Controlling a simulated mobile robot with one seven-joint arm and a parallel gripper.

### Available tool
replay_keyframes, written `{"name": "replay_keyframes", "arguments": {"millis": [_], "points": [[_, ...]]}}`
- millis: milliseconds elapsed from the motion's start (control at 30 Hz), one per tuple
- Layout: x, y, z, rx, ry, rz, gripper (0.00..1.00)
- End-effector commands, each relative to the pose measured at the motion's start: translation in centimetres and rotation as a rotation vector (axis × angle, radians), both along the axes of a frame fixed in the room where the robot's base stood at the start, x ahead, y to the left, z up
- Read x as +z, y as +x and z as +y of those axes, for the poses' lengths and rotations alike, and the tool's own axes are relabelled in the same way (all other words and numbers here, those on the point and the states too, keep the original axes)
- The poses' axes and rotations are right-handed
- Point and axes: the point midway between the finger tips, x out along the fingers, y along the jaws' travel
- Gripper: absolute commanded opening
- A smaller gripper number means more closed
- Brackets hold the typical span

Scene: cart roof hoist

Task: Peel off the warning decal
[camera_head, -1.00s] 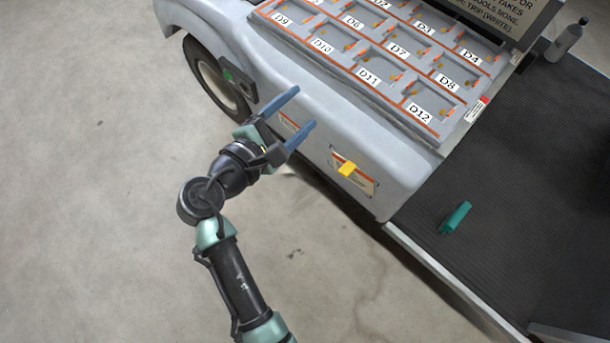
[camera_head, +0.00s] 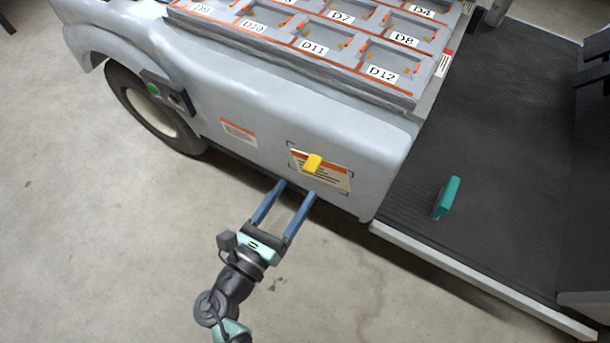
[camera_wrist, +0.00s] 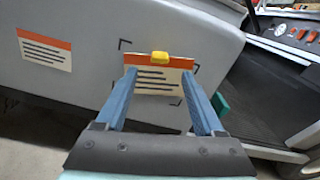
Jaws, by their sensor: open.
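The warning decal (camera_head: 325,176) is a cream label with an orange band and dark text lines, on the grey cart's side panel near its lower right corner. Dark corner marks frame it. A yellow tab (camera_head: 313,163) sticks out at its upper edge. My gripper (camera_head: 298,189) is open and empty, below and left of the tab in the head view. In the wrist view, the decal (camera_wrist: 158,82) and the yellow tab (camera_wrist: 159,57) show between and beyond my two blue fingers (camera_wrist: 160,80). I see no contact with the tab.
A second, similar label (camera_head: 238,132) is on the panel to the left. A green-buttoned box (camera_head: 153,89) sits above the wheel (camera_head: 150,110). The cart's labelled tray (camera_head: 330,40) is above. A teal block (camera_head: 447,197) lies on the dark ribbed deck (camera_head: 480,140).

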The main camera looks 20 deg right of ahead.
Motion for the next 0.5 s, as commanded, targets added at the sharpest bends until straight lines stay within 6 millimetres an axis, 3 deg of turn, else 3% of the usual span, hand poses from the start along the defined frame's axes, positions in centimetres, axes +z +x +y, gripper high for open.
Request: {"name": "replay_keyframes", "arguments": {"millis": [200, 500], "points": [[-0.3, 2.5, -3.3, -0.003, 0.002, -0.005, 0.70], [0.0, 4.1, -5.3, 0.000, 0.001, -0.003, 0.70]]}}
